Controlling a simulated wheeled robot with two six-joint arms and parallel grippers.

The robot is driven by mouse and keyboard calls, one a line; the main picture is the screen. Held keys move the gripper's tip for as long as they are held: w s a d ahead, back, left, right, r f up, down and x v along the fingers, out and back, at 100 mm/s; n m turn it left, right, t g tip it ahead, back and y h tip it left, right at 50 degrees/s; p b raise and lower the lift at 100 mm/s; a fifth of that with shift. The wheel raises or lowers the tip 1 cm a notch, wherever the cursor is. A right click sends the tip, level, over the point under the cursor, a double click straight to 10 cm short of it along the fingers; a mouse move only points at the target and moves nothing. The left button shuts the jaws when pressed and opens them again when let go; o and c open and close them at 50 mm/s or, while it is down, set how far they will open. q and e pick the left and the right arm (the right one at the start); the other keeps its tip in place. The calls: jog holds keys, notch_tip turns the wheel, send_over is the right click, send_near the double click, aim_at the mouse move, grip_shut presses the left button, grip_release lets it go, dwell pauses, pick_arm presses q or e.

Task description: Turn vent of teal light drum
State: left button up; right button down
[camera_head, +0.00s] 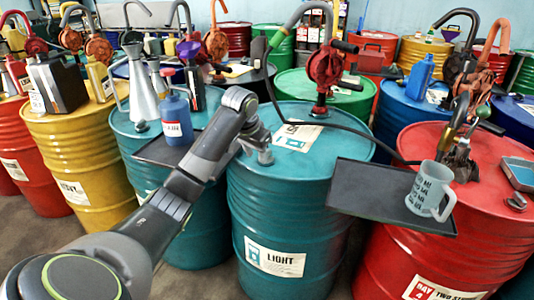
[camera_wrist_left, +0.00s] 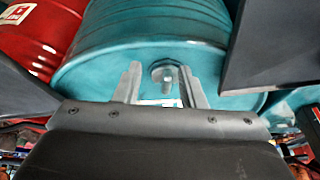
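The teal drum labelled LIGHT (camera_head: 285,210) stands in the middle of the head view, with a red hand pump (camera_head: 325,70) on its lid. Its vent (camera_head: 265,157) is a small grey fitting near the front left of the lid. My left gripper (camera_head: 258,142) is over the lid right at the vent and partly hides it. In the left wrist view the vent (camera_wrist_left: 167,76) is a round grey base with a short stem. It lies between the two spread fingers of my left gripper (camera_wrist_left: 161,84). The fingers do not visibly touch it. My right gripper is not in view.
A dark tray (camera_head: 375,200) with a grey mug (camera_head: 430,190) sits in front of the red drum (camera_head: 440,245). Another teal drum (camera_head: 140,165) stands left, with a blue bottle (camera_head: 176,115) on a dark tray beside it. A black hose (camera_head: 355,128) crosses above the lid.

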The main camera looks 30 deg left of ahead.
pick_arm(q)
notch_tip(320, 180, up, 12)
jog(key=w+a, duration=0.2)
jog(key=shift+t+h, duration=0.3)
jog(key=x, duration=1.7)
jog(key=shift+s+d+f, duration=0.1)
jog(key=shift+s, duration=0.05)
jog(key=shift+c, duration=0.5)
jog(key=shift+p, duration=0.3)
grip_shut()
